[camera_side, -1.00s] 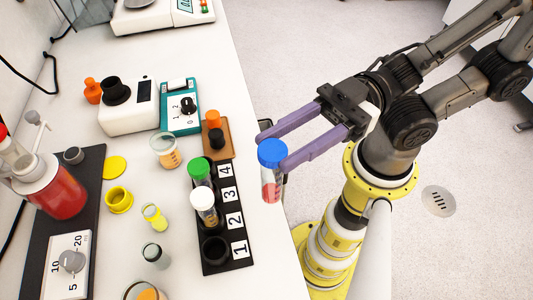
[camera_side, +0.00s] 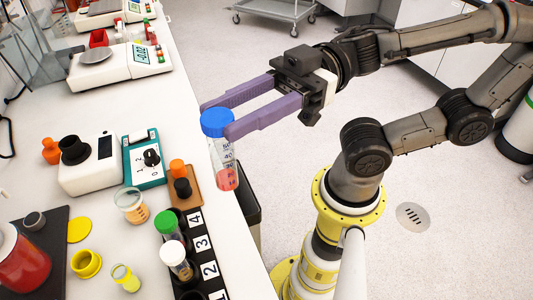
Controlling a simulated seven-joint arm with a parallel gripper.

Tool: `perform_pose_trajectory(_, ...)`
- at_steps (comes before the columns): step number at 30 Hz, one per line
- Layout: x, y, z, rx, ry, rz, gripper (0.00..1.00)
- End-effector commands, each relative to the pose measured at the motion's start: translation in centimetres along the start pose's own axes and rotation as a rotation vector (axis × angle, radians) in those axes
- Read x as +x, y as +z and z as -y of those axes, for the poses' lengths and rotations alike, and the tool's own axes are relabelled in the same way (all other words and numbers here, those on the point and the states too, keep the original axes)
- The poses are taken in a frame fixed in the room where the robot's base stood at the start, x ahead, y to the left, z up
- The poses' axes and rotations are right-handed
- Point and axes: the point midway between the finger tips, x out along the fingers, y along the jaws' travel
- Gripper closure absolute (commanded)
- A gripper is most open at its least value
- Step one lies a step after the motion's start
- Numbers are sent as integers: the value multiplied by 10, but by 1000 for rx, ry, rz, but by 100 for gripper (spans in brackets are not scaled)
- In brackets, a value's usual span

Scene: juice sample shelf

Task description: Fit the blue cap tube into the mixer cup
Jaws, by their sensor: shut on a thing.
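The blue cap tube (camera_side: 223,165) is clear, with printed marks and pink-red liquid at its bottom. My gripper (camera_side: 216,121) is shut on it just at the blue cap, and the tube hangs almost upright near the bench's right edge, seemingly above the surface. The black mixer cup (camera_side: 73,149) sits on top of a white box (camera_side: 92,170) with a dark display, to the left of the tube. The cup's top faces up, and nothing is seen standing in it. The tube and the cup are well apart.
A brown block (camera_side: 193,200) with orange and black pieces and a numbered rack (camera_side: 196,220) with green-capped and white-capped tubes stand nearer. An orange bottle (camera_side: 51,151) is beside the cup.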

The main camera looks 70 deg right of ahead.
Motion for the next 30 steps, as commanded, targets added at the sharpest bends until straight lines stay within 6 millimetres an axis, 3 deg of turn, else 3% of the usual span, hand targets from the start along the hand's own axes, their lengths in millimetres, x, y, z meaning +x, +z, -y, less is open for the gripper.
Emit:
perform_pose_trajectory(1, 10, -16, -15, 1, 25, 1, 100)
perform_pose_trajectory(6, 39, -56, -64, 4, 103, 3, 100)
perform_pose_trajectory(10, 64, -76, -106, 4, 162, 4, 100)
perform_pose_trajectory(15, 96, -86, -166, 5, 235, 5, 100)
perform_pose_trajectory(23, 142, -67, -264, 6, 339, 6, 100)
perform_pose_trajectory(27, 161, -37, -314, 8, 386, 7, 100)
perform_pose_trajectory(30, 169, -12, -340, 6, 408, 6, 100)
